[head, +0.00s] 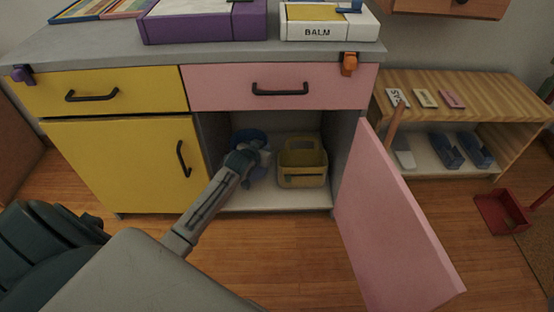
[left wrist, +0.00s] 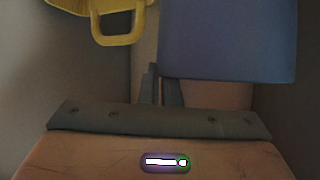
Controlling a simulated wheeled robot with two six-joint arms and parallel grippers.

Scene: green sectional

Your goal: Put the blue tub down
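The blue tub (head: 248,137) is inside the open cabinet, at the left of its floor area, partly hidden by my left gripper (head: 247,158). In the left wrist view the blue tub (left wrist: 230,40) fills the upper right. There the two fingers of my left gripper (left wrist: 163,86) are close together at the tub's lower left edge, and they look shut on its wall. Whether the tub touches the cabinet floor I cannot tell. My right gripper is not in view.
A yellow caddy (head: 302,165) stands just right of the tub; its handle (left wrist: 120,30) shows in the left wrist view. The pink door (head: 390,225) stands open at the right. A grey side wall bounds the cabinet (head: 270,202). A wooden shelf (head: 470,90) is farther right.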

